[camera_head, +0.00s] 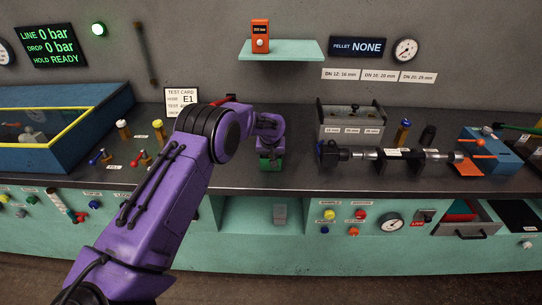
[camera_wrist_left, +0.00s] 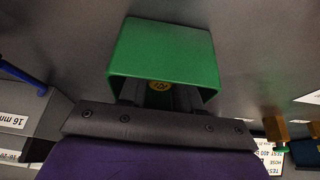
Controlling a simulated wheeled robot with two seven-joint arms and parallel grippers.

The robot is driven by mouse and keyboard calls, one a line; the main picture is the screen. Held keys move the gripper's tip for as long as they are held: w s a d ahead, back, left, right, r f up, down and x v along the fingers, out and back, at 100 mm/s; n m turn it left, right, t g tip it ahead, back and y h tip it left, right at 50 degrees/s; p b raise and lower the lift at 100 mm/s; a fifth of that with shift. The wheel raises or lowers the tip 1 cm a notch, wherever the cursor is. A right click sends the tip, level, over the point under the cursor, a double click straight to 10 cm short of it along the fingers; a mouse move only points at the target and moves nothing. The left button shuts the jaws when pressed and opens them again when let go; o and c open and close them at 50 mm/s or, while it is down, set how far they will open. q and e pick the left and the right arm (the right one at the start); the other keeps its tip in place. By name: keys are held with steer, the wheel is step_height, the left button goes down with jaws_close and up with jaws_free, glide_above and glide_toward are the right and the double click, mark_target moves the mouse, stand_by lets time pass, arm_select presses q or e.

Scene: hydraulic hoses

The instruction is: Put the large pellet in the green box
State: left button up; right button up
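A small green box (camera_head: 271,165) stands on the grey bench near its front edge, under my left gripper (camera_head: 270,154). In the left wrist view the green box (camera_wrist_left: 165,45) fills the upper middle, its open side towards my left gripper (camera_wrist_left: 160,97). The two dark fingers stand apart at the opening, their tips hidden by the box. A round yellow face with dark marks, perhaps the pellet (camera_wrist_left: 159,86), shows between them. I cannot tell whether the fingers touch it or which size it is. My right gripper is not in view.
A blue yellow-rimmed bin (camera_head: 75,118) stands at left, small fittings beside it. A grey labelled holder (camera_head: 352,124) and a dark clamp rig (camera_head: 385,156) stand to the right. A test card (camera_head: 181,101) stands behind my arm. An open drawer (camera_head: 466,222) juts out at right.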

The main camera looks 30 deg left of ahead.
arm_select(q)
steer(key=shift+r, duration=0.4)
steer(key=b+v, duration=0.1)
steer(key=v, duration=1)
steer(key=shift+d+r+b, duration=0.15)
steer(key=shift+r+b, duration=0.2)
steer(key=shift+b, duration=0.05)
